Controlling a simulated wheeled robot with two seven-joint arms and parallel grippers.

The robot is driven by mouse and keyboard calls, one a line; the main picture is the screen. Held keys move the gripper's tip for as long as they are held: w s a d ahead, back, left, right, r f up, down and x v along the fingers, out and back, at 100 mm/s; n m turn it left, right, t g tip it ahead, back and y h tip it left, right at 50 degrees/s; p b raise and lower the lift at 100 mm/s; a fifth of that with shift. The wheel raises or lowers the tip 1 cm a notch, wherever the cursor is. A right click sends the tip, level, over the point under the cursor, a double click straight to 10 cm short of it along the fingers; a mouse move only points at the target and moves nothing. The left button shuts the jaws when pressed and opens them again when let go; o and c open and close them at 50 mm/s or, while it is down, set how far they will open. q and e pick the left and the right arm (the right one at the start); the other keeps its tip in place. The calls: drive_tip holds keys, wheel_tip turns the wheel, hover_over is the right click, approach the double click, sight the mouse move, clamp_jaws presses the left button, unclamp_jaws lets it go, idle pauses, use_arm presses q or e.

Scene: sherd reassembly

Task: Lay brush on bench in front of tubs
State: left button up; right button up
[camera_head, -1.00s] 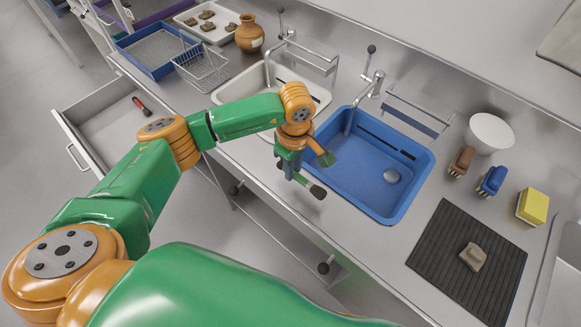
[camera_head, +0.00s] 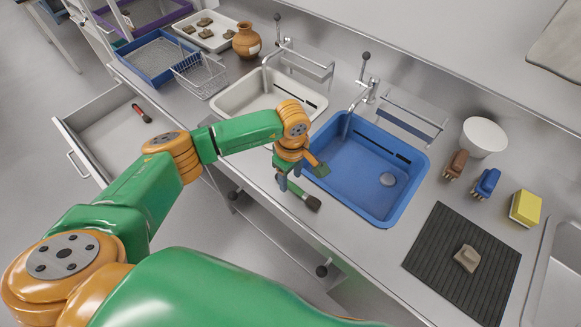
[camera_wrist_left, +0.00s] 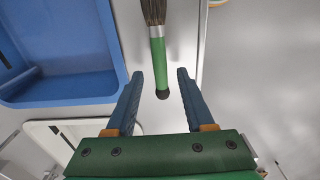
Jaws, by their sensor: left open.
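The brush (camera_head: 311,202) has a green handle and dark bristles. It lies at the front strip of the bench, in front of the blue tub (camera_head: 353,196), with its bristles pointing right. My left gripper (camera_head: 300,177) is over the handle end of the brush, with its jaws apart. In the left wrist view the brush handle (camera_wrist_left: 158,62) runs away from me, its dark end between the two open blue fingers (camera_wrist_left: 160,74), with a gap on each side. The white tub (camera_head: 226,104) stands left of the blue one. My right gripper is not in view.
A black ribbed mat (camera_head: 432,246) with a sherd (camera_head: 467,258) lies at the right. An open drawer (camera_head: 110,128) at the left holds a red-handled tool (camera_head: 142,112).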

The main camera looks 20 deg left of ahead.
sight(291, 184)
use_arm(q)
wheel_tip(291, 184, up, 10)
drive_tip(key=b, duration=0.2)
drive_tip(key=shift+r+b, duration=0.2)
drive_tip(key=shift+b, duration=0.15)
drive_tip(key=shift+s+d, duration=0.1)
